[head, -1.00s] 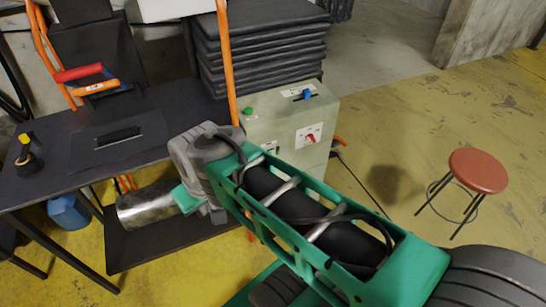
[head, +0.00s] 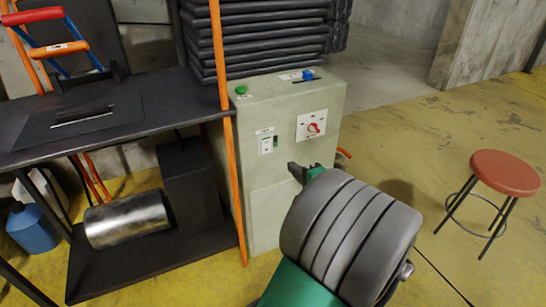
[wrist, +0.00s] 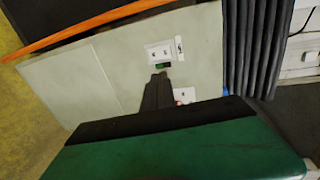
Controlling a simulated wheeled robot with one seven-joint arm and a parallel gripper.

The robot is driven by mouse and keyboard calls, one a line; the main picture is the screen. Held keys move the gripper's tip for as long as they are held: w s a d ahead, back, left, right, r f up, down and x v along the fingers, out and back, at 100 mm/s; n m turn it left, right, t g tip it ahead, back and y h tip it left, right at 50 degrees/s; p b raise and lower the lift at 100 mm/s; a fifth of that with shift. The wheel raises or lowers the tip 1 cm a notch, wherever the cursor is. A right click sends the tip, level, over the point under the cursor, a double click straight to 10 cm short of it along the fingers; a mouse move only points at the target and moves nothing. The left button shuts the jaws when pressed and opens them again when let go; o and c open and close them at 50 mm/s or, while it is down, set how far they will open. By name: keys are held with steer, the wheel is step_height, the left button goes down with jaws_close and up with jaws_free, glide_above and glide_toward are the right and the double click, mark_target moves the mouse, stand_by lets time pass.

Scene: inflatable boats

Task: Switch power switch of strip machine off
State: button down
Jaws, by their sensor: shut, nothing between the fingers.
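The strip machine is a pale grey-green cabinet (head: 262,205). Its front carries a white plate (head: 266,145) with a small dark-and-green switch (head: 276,139), and a second plate with a red rotary knob (head: 314,128). I cannot read which is the power switch. A green button (head: 241,90) and a blue knob (head: 308,74) are on top. My gripper (head: 298,171) is shut and empty, in front of the cabinet, below the plates. In the wrist view its fingertips (wrist: 159,77) appear just beside the dark-and-green switch (wrist: 163,67); contact is unclear. The red knob is partly hidden there (wrist: 180,102).
A black table (head: 170,98) with an orange upright (head: 233,190) stands left of the cabinet. A metal cylinder (head: 127,219) lies on its lower shelf. Stacked black sheets (head: 265,35) rise behind. A red stool (head: 505,170) stands right on open yellow floor.

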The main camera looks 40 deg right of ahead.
mark_target(269, 142)
steer(key=b+x, duration=0.1)
steer(key=x, duration=0.3)
steer(key=b+x, duration=0.1)
steer(key=x, duration=0.3)
steer(key=b+x, duration=0.1)
steer(key=x, duration=0.4)
steer(key=shift+a+r, duration=0.15)
steer(key=shift+r, duration=0.2)
steer(key=shift+w+r, duration=0.2)
steer(key=shift+w, duration=0.35)
steer(key=shift+d+r, duration=0.1)
steer(key=shift+d, duration=0.15)
